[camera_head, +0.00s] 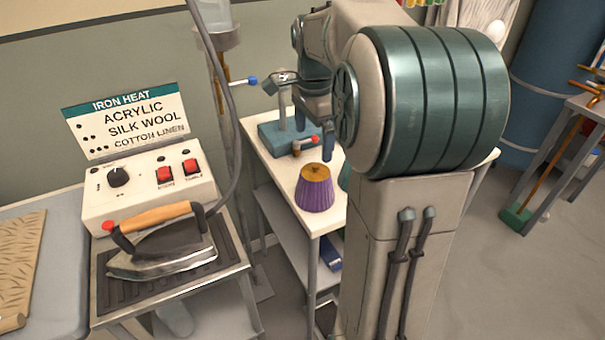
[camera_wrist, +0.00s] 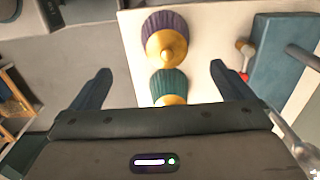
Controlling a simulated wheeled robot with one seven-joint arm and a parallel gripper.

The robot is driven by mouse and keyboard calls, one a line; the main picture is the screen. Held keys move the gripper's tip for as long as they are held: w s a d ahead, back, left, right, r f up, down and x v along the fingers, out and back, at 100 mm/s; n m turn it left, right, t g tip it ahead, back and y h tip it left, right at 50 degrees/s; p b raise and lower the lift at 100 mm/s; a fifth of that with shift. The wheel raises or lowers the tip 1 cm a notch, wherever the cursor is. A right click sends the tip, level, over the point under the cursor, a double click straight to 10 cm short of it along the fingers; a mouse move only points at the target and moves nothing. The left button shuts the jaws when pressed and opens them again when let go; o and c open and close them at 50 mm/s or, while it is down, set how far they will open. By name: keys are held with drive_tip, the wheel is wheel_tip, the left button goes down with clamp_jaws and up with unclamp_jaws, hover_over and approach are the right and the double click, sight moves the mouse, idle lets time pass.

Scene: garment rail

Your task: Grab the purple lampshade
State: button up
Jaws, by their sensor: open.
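The purple lampshade (camera_head: 314,190) is a ribbed cone with a gold top, standing upright near the front edge of a white table. In the wrist view the purple lampshade (camera_wrist: 161,27) lies beyond the fingertips, at the top centre. A teal lampshade (camera_wrist: 171,84) of the same shape sits nearer, between my open fingers in the picture; in the head view only a sliver of it (camera_head: 344,180) shows beside my arm. My gripper (camera_wrist: 161,73) is open and empty above the table. In the head view my gripper (camera_head: 312,145) is partly hidden by my arm.
A blue block (camera_head: 275,135) with a post stands at the table's back, with a small red-and-wood item (camera_head: 305,143) by it. An iron (camera_head: 165,240) rests on a ribbed tray left of the table.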

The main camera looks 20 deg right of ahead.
sight(314, 172)
drive_tip(key=shift+w+d+f+m, duration=0.2)
drive_tip(key=shift+w+d+m, duration=0.05)
drive_tip(key=shift+d+m, duration=0.1)
wheel_tip(314, 172, down, 8)
drive_tip(key=shift+r+b, duration=0.1)
drive_tip(key=shift+b, duration=0.2)
drive_tip(key=shift+w+d+f, duration=0.1)
drive_tip(key=shift+w+f, duration=0.05)
drive_tip(key=shift+f, duration=1.25)
drive_tip(key=shift+w+f, duration=0.15)
drive_tip(key=shift+f, duration=1.25)
drive_tip(key=c, duration=0.9)
